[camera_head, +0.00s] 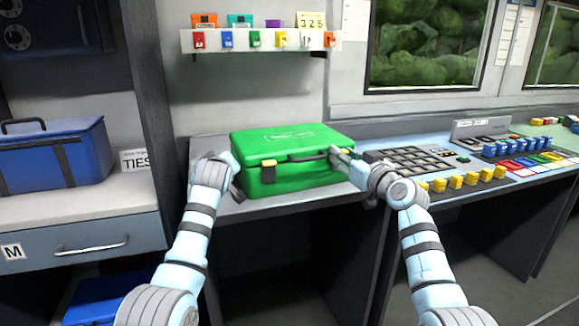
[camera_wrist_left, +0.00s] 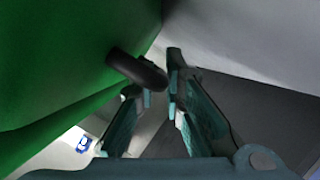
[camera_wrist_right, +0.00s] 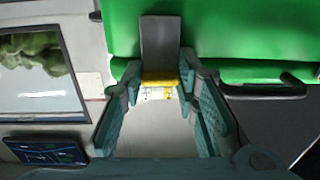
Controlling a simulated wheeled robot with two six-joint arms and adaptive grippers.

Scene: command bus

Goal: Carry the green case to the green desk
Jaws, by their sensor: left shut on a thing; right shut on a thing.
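A pale green desk surface (camera_head: 545,131) shows at the far right.
A control panel with grey keys (camera_head: 412,158) lies right of the case, with yellow buttons (camera_head: 470,180) in front. A blue bag (camera_head: 50,155) stands on the left shelf. A small key rack (camera_head: 260,40) hangs on the wall above. Dark floor shows at the lower right.

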